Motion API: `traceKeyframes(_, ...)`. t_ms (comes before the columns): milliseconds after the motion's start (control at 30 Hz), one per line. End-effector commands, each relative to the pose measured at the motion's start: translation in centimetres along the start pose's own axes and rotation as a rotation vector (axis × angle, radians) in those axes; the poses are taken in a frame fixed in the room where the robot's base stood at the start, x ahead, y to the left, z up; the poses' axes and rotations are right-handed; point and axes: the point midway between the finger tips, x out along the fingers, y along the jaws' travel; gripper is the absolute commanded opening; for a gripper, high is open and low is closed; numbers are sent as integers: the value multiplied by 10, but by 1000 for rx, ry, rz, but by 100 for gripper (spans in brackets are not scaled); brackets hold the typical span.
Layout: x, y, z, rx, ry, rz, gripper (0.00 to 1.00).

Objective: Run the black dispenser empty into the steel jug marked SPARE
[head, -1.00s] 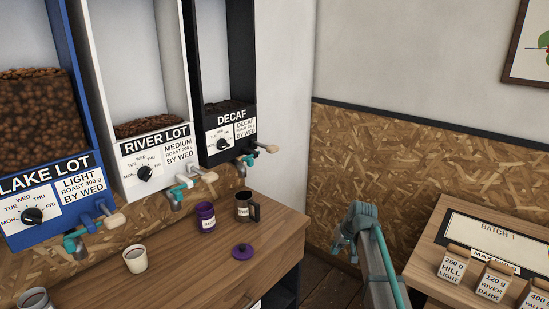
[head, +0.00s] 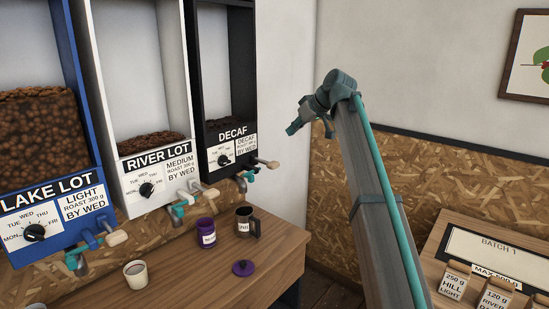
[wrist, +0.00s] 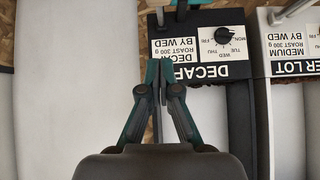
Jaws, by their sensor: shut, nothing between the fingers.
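The black dispenser (head: 208,75), labelled DECAF, hangs on the wall at the right of the row. A low layer of dark beans (head: 218,125) shows behind its front. Its tap (head: 246,176) has a wooden-ended lever (head: 268,164). The dark steel jug (head: 243,224) stands upright on the counter roughly below that tap; its white label is too small to read surely. My gripper (head: 292,128) is raised to the right of the dispenser, apart from it. In the wrist view my gripper (wrist: 160,75) is shut and empty, pointing toward the dispenser's label (wrist: 210,45).
A purple canister (head: 206,236), its purple lid (head: 243,267) and a cream cup (head: 136,275) stand on the counter (head: 190,285). White RIVER LOT (head: 185,100) and blue LAKE LOT (head: 85,160) dispensers hang to the left. A board with bags (head: 455,280) is at lower right.

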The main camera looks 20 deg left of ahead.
Motion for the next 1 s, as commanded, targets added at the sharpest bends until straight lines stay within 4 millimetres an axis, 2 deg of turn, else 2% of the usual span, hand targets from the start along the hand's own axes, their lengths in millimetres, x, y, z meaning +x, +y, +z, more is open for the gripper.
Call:
traceKeyframes(467, 1, -3, 4, -54, -5, -7, 0)
traceKeyframes(633, 7, -3, 4, -53, -6, -8, 0)
traceKeyframes(767, 22, -3, 4, -52, -7, -9, 0)
traceKeyframes(1000, 65, -3, 3, -52, -8, -9, 0)
